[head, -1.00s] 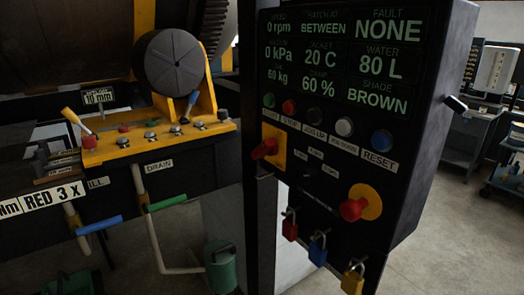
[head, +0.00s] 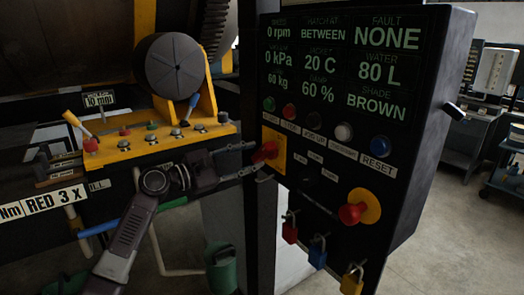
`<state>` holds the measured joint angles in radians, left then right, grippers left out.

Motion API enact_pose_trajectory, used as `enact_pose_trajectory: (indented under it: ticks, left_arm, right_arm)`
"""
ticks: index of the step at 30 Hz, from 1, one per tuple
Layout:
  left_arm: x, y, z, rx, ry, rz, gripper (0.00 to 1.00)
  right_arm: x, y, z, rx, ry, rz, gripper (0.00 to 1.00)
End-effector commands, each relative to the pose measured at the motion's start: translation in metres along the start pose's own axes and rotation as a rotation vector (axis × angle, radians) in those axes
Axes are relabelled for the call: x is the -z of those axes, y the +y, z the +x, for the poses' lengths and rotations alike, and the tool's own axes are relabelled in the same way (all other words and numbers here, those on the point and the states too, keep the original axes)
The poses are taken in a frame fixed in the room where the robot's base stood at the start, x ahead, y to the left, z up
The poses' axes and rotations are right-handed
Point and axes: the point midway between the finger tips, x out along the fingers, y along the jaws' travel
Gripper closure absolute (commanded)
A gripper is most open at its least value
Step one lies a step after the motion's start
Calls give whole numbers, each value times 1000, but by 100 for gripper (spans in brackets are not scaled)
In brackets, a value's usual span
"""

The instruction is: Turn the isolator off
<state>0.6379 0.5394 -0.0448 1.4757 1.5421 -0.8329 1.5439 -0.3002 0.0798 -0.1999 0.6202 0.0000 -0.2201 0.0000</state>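The isolator is a red rotary handle (head: 266,152) on a yellow plate (head: 274,142) at the left side of the black control panel (head: 330,170). The handle points down to the left. My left gripper (head: 252,159) has come in from the lower left. Its two fingers are spread, one above and one below the handle's outer end. I cannot tell whether either finger touches the handle. My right gripper is not in view.
A red knob on a yellow disc (head: 353,213) sits lower right on the panel. Red, blue and yellow padlocks (head: 318,252) hang below. A row of buttons (head: 343,132) is above. The yellow valve bench (head: 150,140) is at left.

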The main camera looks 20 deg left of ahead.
Motion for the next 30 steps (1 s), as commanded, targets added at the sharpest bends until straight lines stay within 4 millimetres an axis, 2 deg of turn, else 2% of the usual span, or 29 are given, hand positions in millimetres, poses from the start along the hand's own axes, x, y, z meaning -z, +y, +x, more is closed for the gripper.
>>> enact_pose_trajectory:
  ticks: [3,7,12,19,28,30]
  left_arm:
    - [-3,2,21,1,-1,-1,65]
    - [-1,2,34,-1,0,-1,65]
    - [0,0,42,1,1,2,65]
    - [1,-1,42,1,2,3,65]
    - [1,-1,42,1,2,3,98]
    - [1,-1,42,1,2,2,100]
  right_arm:
    - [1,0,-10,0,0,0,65]
    - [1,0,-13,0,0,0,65]
    - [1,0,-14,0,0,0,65]
    - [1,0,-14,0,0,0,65]
    - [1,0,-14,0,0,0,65]
    - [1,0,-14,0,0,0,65]
